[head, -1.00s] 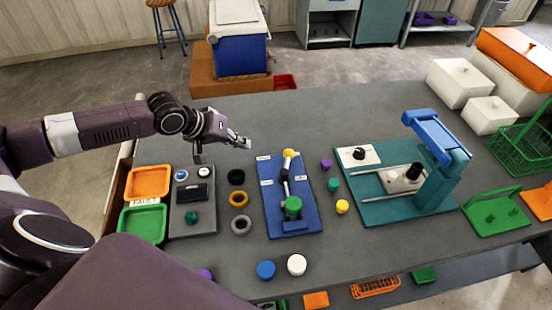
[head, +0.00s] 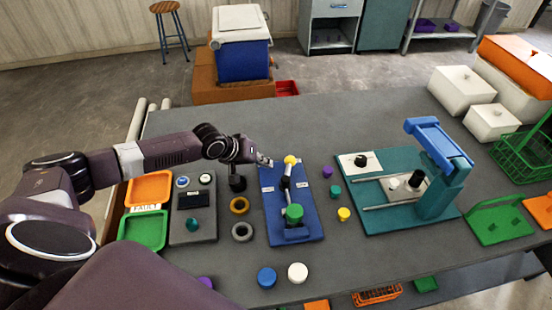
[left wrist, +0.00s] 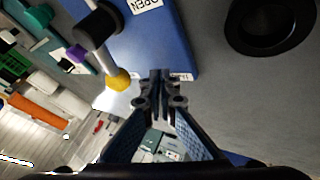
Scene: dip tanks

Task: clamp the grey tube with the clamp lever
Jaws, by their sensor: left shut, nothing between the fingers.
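The clamp lever (head: 287,180) stands on a blue base plate (head: 273,208), with a yellow ball at its far end and a green cylinder (head: 294,213) at the near end. In the left wrist view the lever (left wrist: 94,32) is a grey rod with a black part and the yellow ball. My left gripper (head: 265,161) is shut and empty, just left of the ball; its fingertips (left wrist: 160,78) appear right of the ball, apart from it. I cannot tell for sure which part is the grey tube. My right gripper is out of view.
Orange (head: 150,188) and green trays lie left. The table's far middle is clear.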

